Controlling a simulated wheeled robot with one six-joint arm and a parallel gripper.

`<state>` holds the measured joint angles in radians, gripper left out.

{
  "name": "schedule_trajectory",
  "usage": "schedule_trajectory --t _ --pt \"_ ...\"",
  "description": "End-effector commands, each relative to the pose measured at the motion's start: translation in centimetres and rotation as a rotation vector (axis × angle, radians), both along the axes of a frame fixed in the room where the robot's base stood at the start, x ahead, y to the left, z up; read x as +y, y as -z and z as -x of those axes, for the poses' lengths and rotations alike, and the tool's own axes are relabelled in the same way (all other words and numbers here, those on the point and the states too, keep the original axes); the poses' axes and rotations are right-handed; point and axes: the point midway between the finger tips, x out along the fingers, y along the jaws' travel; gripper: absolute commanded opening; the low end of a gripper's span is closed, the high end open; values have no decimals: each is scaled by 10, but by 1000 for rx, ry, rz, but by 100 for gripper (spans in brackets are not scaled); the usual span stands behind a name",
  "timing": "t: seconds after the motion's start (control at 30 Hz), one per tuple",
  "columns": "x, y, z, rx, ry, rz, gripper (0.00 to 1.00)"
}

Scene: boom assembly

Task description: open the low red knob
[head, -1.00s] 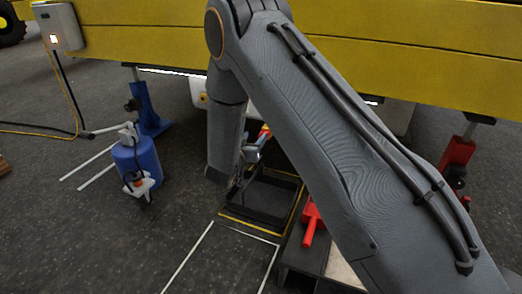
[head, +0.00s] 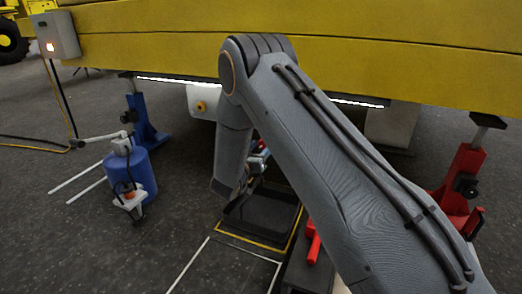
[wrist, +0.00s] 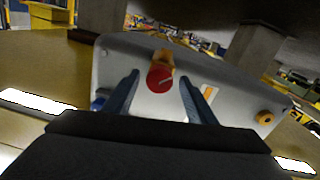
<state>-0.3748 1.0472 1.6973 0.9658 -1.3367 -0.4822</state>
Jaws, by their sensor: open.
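An orange-yellow part (wrist: 163,57) sits directly behind the knob on a pale grey panel (wrist: 118,60). Whether the fingertips reach the knob's depth I cannot tell.
An orange-yellow round knob (wrist: 264,118) is at the panel's right. The yellow boom (head: 330,65) spans overhead. A blue stand (head: 146,118) and a red stand (head: 462,182) flank the area. A black tray (head: 262,215) and blue canister (head: 132,175) stand on the floor.

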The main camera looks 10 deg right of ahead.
Motion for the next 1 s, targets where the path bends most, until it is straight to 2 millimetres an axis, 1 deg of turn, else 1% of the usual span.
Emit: schedule_trajectory --t 0.27,0.3,0.53,0.77,1.0 --pt "-1 -1 -2 0 0 0 51" --pt "-1 -1 -2 0 0 0 49" --pt "-1 0 -2 0 -1 0 10" --pt "-1 -1 -2 -7 -1 -13 10" --pt "-1 -1 -1 -55 0 -97 10"
